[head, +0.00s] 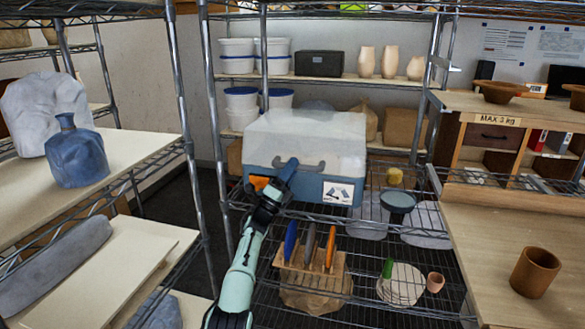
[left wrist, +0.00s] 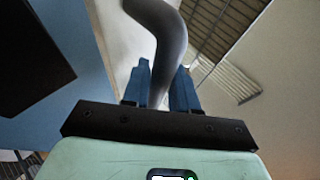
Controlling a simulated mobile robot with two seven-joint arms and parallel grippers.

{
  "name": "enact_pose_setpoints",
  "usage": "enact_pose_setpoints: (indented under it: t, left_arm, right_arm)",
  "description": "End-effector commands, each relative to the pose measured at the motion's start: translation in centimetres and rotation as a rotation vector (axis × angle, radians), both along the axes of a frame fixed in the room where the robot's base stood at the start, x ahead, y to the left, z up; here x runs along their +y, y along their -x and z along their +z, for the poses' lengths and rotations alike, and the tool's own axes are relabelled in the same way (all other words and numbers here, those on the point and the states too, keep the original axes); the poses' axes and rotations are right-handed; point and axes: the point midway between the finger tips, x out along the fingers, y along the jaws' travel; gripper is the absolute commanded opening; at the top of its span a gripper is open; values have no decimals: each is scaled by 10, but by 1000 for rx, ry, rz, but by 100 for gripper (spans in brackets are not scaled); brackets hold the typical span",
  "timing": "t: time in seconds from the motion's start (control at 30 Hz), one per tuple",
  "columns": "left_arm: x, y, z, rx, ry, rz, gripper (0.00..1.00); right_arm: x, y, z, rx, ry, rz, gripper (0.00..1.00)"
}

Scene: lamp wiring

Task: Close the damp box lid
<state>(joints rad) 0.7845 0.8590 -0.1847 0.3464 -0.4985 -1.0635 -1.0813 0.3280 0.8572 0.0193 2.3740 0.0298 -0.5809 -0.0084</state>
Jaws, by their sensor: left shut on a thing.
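The damp box has a blue base (head: 258,177) and a whitish translucent lid (head: 310,135), and stands on the wire rack in the middle of the head view. The lid lies over the base; I cannot tell whether it is fully seated. A dark grey curved handle (head: 314,166) is on the box's front. My left gripper (head: 289,166) reaches up to this handle from below. In the left wrist view, its blue fingers (left wrist: 164,82) are shut on the grey handle (left wrist: 164,30), one on each side. My right gripper is not in view.
A wooden holder with coloured tools (head: 311,258) stands on the lower wire shelf beside my left forearm. A dark round dish (head: 398,200) is right of the box. Metal rack posts (head: 214,110) rise left and right. White tubs (head: 238,55) stand on the shelves behind.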

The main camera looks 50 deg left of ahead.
Motion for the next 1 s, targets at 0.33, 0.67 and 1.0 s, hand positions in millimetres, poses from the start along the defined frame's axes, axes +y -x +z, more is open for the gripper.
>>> enact_pose_setpoints:
  t: [0.33, 0.67, 1.0]
  left_arm:
    - [3, -2, -7, 14, 12, 4, 0]
    - [3, -2, -6, 12, 10, 5, 48]
    - [2, -1, -7, 11, 9, 3, 48]
  right_arm:
    - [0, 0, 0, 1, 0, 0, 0]
    - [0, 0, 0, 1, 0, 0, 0]
    - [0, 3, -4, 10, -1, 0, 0]
